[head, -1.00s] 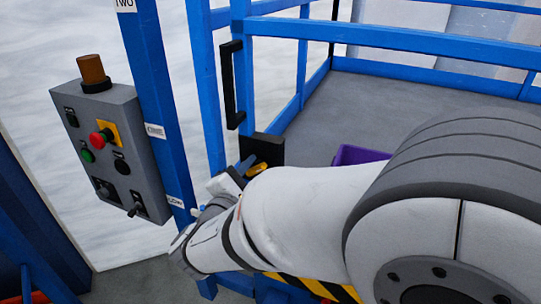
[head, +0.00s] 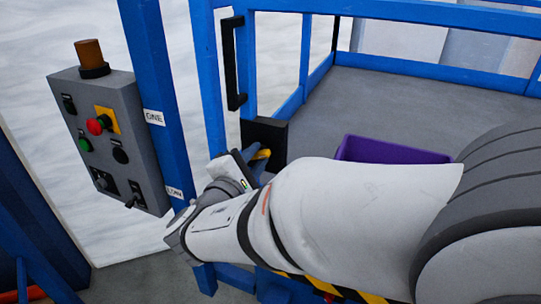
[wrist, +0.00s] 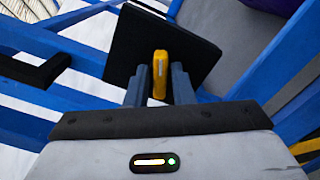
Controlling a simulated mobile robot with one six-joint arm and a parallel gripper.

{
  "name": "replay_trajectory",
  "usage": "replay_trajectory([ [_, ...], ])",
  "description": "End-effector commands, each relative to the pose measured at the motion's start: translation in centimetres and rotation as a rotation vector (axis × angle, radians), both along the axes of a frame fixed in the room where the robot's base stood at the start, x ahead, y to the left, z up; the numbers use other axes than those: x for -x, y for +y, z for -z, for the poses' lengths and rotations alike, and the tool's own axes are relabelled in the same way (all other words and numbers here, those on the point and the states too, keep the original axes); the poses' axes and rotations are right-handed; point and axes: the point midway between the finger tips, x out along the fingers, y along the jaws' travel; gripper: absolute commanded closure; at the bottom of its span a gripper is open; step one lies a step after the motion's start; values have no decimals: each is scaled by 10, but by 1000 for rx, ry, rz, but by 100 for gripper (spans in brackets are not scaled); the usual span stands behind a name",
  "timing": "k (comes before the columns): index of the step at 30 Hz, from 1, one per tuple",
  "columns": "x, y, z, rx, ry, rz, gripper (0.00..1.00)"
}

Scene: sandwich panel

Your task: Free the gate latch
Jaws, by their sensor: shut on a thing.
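The gate latch is a yellow lever (head: 262,154) on a black plate (head: 264,130) fixed to the blue gate, below a black handle (head: 236,102). In the wrist view the yellow lever (wrist: 160,70) stands upright in front of the black plate (wrist: 190,42). My gripper (wrist: 160,84) has one blue-grey finger on each side of the lever and is shut on it. In the head view my gripper (head: 257,163) is at the plate's lower edge, and my wrist partly hides the fingers. The latch's inner parts are hidden.
A grey control box (head: 108,130) with buttons and an amber lamp hangs left on a blue post (head: 160,110). A purple bin (head: 385,150) stands on the grey floor behind the gate. Blue rails (head: 400,48) surround that floor. Yellow-black striping shows below my arm.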

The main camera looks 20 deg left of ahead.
Motion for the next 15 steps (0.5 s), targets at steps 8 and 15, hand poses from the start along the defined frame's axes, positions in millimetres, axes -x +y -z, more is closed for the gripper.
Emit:
replay_trajectory([
  [8,0,-2,9,-213,-22,5,100],
  [15,0,-2,8,-371,-35,7,100],
])
